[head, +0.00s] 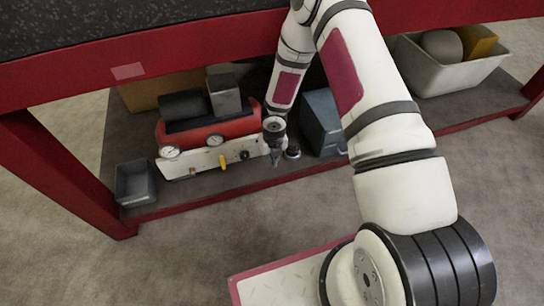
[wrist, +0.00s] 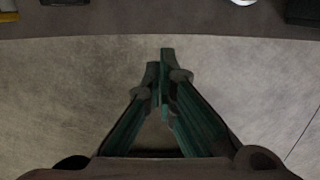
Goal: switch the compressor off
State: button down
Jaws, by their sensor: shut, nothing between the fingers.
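The compressor (head: 232,126) stands on the lower shelf under the bench in the head view. A yellow lever (head: 223,161) and a small dark knob (head: 244,155) sit on the panel. My gripper (head: 275,160) is at the panel's right end, pointing down; I cannot tell whether it touches the compressor. In the wrist view my gripper (wrist: 162,62) is shut and empty, its fingertips over the floor below the shelf edge. The switch's state cannot be told.
A grey bin (head: 136,184) stands left of the compressor. A blue-grey box (head: 323,122) stands to the right of my gripper. A pale tub (head: 446,78) is further right. The red bench frame (head: 150,70) runs above the shelf (wrist: 150,22).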

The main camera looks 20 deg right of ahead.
jog(key=shift+w+f+b, duration=0.4)
jog(key=shift+w+f, duration=0.4)
jog(key=shift+w, duration=0.25)
jog(key=shift+w+f+b, duration=0.35)
jog(key=shift+w+f, duration=0.45)
jog(key=shift+w, duration=0.2)
jog(key=shift+w+f+p, duration=0.5)
jog(key=shift+f+p, duration=0.05)
jog(key=shift+p, duration=0.4)
jog(key=shift+r, duration=0.15)
